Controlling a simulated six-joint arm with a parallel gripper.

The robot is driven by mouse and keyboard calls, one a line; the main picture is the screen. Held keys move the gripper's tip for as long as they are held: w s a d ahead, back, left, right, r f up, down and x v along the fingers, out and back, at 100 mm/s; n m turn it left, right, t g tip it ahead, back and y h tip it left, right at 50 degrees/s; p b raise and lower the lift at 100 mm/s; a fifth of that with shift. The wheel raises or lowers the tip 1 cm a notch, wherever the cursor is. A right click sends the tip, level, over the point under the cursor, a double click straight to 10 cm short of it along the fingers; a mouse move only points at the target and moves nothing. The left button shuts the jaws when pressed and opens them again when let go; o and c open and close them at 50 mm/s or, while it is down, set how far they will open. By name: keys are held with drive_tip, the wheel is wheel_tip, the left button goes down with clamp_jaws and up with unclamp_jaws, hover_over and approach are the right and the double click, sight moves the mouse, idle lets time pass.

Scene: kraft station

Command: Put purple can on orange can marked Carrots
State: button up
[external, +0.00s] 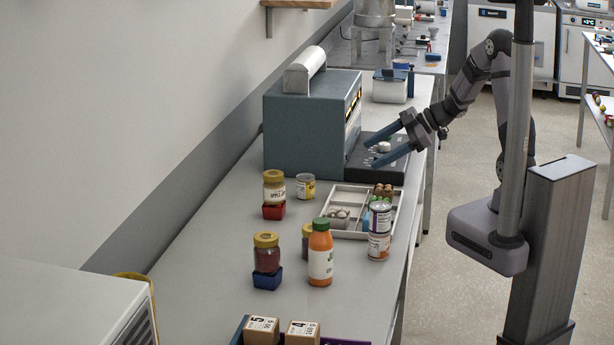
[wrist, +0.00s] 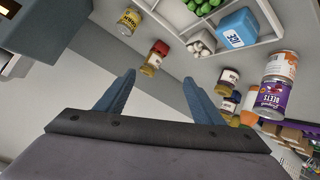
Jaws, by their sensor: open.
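The purple can (external: 380,216) stands upright on top of the orange can (external: 379,246), at the right side of the bench in the external view. In the wrist view the purple can (wrist: 269,101), labelled Beets, and the orange can (wrist: 281,66) appear end to end at the right, in a tilted, roughly inverted picture. The orange can's label is too small to read. My gripper (external: 371,154) is open and empty, above the dark plate in front of the blue-grey machine, well apart from both cans. Its spread fingers also show in the wrist view (wrist: 159,77).
A divided tray (external: 348,234) with small items lies just left of the cans. An orange bottle (external: 320,254), several jars and a yellow-labelled can (external: 305,187) stand nearby. The blue-grey machine (external: 300,130) is behind. Numbered blocks (external: 262,330) sit at the front. The bench's left strip is clear.

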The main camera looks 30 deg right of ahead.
drive_tip(key=w+d+m+t+h, duration=0.3)
drive_tip(key=w+d+m+h, duration=0.1)
drive_tip(key=d+h, duration=0.15)
drive_tip(key=s+d+f+m+g+h, duration=0.2)
drive_tip(key=s+d+f+m+h, duration=0.25)
drive_tip(key=s+d+m, duration=0.35)
drive_tip(key=s+a+f+m+g, duration=0.1)
drive_tip(key=s+g, duration=0.3)
drive_tip(key=s, duration=0.4)
drive_tip(key=s+a+f+m+g, duration=0.2)
drive_tip(key=s+f+g, duration=0.1)
drive_tip(key=s, duration=0.5)
drive_tip(key=shift+s+a+f+m+g+y, duration=0.15)
drive_tip(key=shift+s+m+g+y, duration=0.15)
drive_tip(key=shift+s+g+y, duration=0.1)
